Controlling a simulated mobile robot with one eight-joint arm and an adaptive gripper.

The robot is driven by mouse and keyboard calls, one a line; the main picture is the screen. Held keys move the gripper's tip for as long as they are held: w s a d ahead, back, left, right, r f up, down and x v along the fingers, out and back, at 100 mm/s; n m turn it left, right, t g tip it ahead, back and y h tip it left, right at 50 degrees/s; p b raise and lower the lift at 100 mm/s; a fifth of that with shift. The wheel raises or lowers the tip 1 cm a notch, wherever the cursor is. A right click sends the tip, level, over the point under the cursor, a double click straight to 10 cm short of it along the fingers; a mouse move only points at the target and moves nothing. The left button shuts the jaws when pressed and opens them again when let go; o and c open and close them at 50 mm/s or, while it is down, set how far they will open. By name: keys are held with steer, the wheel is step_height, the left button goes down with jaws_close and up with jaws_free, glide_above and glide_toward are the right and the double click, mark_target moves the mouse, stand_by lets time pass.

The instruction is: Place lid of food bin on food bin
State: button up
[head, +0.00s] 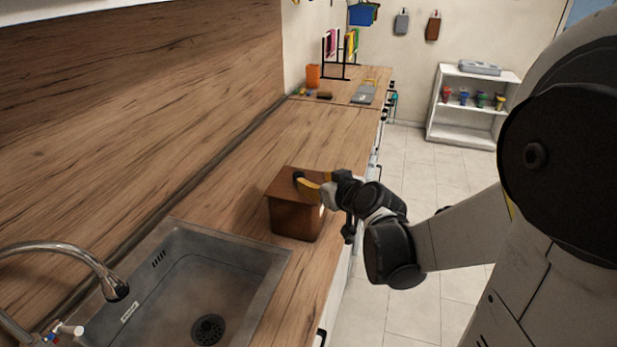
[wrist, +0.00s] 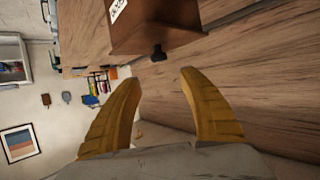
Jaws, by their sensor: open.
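The brown food bin (head: 295,218) stands upright on the wooden counter, just beyond the sink. Its brown lid (head: 284,184) lies flat across the bin's top, with a small dark knob (head: 298,175). The bin also shows at the top of the wrist view (wrist: 162,15), with a white label on one side, and the knob (wrist: 158,52) points toward my gripper. My gripper (wrist: 160,75) is open, with its yellow fingers apart and nothing between them. In the head view, my gripper (head: 306,183) is close over the lid beside the knob. Any small gap under the lid cannot be made out.
The sink (head: 225,285) with a faucet (head: 70,252) is at the near left. Farther along the counter are an orange cup (head: 313,76), a rack and small items. The counter around the bin is clear. A white shelf (head: 473,120) stands across the floor.

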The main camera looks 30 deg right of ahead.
steer(key=s+a+g+y, duration=0.1)
steer(key=s+a+g, duration=0.2)
steer(key=s+a, duration=0.7)
steer(key=s+a+g, duration=0.3)
steer(key=s, duration=0.8)
steer(key=shift+a+f+g+h, duration=0.2)
steer(key=shift+f+g+h, duration=0.1)
steer(key=shift+f+h, duration=0.1)
steer(key=shift+w, duration=0.1)
step_height(320, 180, down, 2)
steer(key=shift+f+b, duration=0.1)
steer(key=shift+b, duration=0.95)
